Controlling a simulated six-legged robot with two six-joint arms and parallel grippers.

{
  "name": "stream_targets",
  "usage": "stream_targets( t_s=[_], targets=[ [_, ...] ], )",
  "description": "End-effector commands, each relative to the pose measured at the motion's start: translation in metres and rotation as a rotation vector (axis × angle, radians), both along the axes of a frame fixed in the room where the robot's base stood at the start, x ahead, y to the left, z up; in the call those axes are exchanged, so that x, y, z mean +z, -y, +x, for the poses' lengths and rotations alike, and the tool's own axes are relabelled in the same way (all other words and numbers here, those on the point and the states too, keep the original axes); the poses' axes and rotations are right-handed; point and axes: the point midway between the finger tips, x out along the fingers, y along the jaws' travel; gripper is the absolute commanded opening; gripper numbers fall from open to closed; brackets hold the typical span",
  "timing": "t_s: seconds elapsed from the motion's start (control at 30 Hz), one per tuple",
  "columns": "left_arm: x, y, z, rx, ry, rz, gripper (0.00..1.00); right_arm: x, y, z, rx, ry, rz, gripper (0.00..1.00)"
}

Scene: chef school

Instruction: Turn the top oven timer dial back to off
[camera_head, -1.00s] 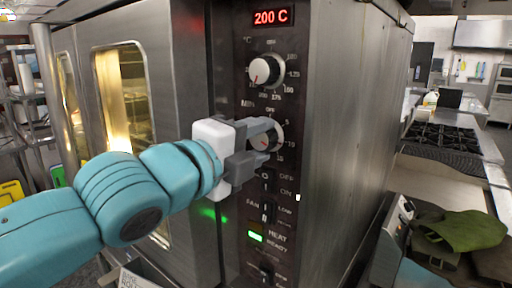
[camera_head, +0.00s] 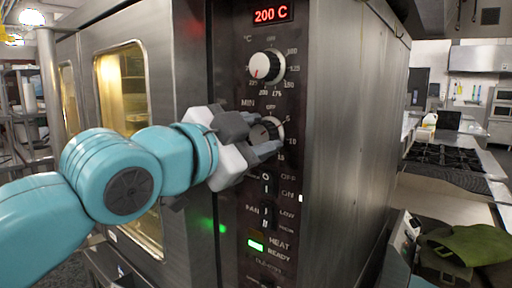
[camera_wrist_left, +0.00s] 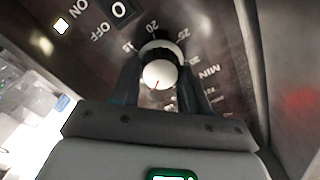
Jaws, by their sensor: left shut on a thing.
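The timer dial (camera_head: 269,129) is the white round knob with the "MIN" scale on the dark oven panel, below the temperature dial. My left gripper (camera_head: 262,138) reaches it from the left, with its grey fingers closed on either side of the knob and tilted. In the left wrist view the timer dial (camera_wrist_left: 160,74) sits between the two dark fingers, and a small red mark shows on its face. The numbers 15, 20 and 25 are readable near it. The fingers hide part of the knob and scale in the head view. My right gripper is out of view.
The temperature dial (camera_head: 266,67) is just above, under a red "200 C" display (camera_head: 271,14). Switches (camera_head: 266,183) and a lit green lamp (camera_head: 256,245) lie below. A stove (camera_head: 443,156) and green cloth (camera_head: 470,249) are at the right.

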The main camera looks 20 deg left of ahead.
Motion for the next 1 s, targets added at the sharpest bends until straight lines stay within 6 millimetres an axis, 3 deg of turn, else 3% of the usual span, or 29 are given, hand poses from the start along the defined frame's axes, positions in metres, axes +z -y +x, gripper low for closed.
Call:
stream_targets(
  t_s=[0.6,1.0],
  targets=[
    [0.001,-0.002,0.000,-0.002,-0.192,-0.547,0.14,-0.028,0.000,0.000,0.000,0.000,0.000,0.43],
    [0.002,-0.003,0.001,-0.003,-0.290,-0.812,0.14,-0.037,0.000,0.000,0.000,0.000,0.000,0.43]
  ],
)
